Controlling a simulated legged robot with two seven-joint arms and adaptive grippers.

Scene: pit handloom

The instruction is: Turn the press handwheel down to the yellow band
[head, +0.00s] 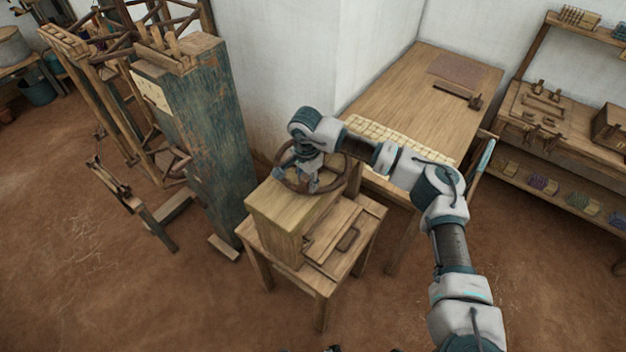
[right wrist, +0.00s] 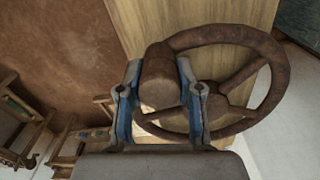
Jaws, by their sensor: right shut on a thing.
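The press handwheel (head: 290,172) is a rusty brown spoked ring above a wooden press (head: 298,210) on a small wooden stand. My right gripper (head: 318,178) reaches the wheel from above. In the right wrist view the wheel (right wrist: 228,38) fills the upper right. The two blue fingers of my right gripper (right wrist: 160,95) are shut on the thick round handle (right wrist: 158,75) at the wheel's rim. I cannot make out a yellow band in either view. My left gripper is not in view.
A tall blue-green worn wooden post (head: 195,130) of the loom stands left of the press. A wooden table (head: 420,85) is behind it on the right, against the white wall. Shelving with yarn (head: 540,185) is at the far right. Earth floor (head: 130,270) is open at the front left.

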